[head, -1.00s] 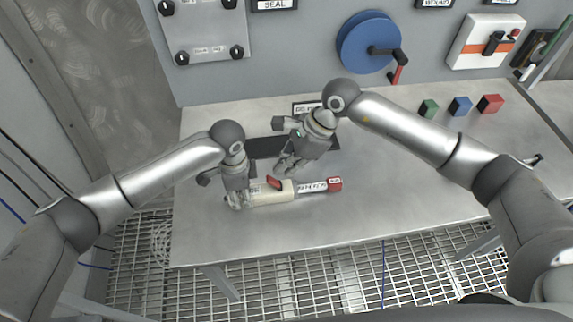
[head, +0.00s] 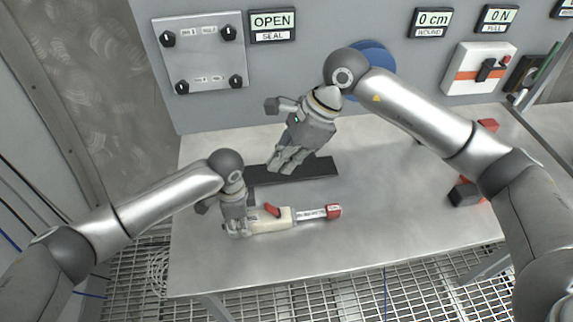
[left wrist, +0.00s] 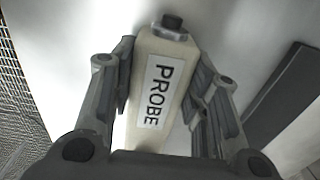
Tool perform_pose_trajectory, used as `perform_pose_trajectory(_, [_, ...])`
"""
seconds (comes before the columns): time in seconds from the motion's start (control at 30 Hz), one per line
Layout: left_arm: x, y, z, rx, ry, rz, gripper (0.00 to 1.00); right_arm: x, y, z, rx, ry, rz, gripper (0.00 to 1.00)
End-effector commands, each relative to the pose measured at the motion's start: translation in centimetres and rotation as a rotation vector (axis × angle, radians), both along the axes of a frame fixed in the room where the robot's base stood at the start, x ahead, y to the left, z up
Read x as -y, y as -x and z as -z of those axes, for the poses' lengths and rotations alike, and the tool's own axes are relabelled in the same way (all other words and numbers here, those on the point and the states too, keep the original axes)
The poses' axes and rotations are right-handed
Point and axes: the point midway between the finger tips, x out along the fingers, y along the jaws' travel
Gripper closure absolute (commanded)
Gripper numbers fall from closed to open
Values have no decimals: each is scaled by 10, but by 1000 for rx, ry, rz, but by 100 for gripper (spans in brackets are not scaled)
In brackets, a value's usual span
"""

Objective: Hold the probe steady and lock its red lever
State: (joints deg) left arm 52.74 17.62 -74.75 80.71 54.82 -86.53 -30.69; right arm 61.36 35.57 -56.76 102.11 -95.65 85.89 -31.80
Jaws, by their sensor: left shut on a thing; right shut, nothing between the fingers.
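The probe (head: 286,219) lies on the steel table, a cream body with a label and a thin shaft ending in a red tip (head: 333,211). Its red lever (head: 271,210) sits on top of the body, slanted to it; whether it is locked I cannot tell. My left gripper (head: 238,230) is shut on the probe's left end. In the left wrist view its fingers flank the cream body (left wrist: 160,95) labelled PROBE, with a dark knob at its end. My right gripper (head: 281,168) is shut and empty, above the dark strip, apart from the lever.
A dark strip (head: 318,170) lies behind the probe. Displays on the wall read OPEN SEAL (head: 272,25), 0 cm WOUND (head: 431,23) and 0 N PULL (head: 497,19). A dark block (head: 464,193) and a red block (head: 488,125) stand at right. The table's front is clear.

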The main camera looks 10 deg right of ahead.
Motion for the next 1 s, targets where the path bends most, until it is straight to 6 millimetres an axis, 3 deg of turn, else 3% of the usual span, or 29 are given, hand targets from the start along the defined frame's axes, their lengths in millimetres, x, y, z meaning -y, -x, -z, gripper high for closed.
perform_pose_trajectory(0.27, [0, 0, 1, -1, -1, -1, 86, 0, 0, 0, 0, 0, 0, 100])
perform_pose_trajectory(0.3, [0, 0, 1, -1, -1, -1, 52, 0, 0, 0, 0, 0, 0, 100])
perform_pose_trajectory(0.47, [0, 0, 0, 0, 0, -1, 32, 0, 0, 1, 0, 0, 0, 100])
perform_pose_trajectory(0.83, [0, 0, -3, 1, 1, 0, 32, 0, 0, 1, 0, 0, 0, 100])
perform_pose_trajectory(1.0, [0, -1, -26, 3, 2, 0, 32, 0, 0, 1, 0, 0, 0, 100])
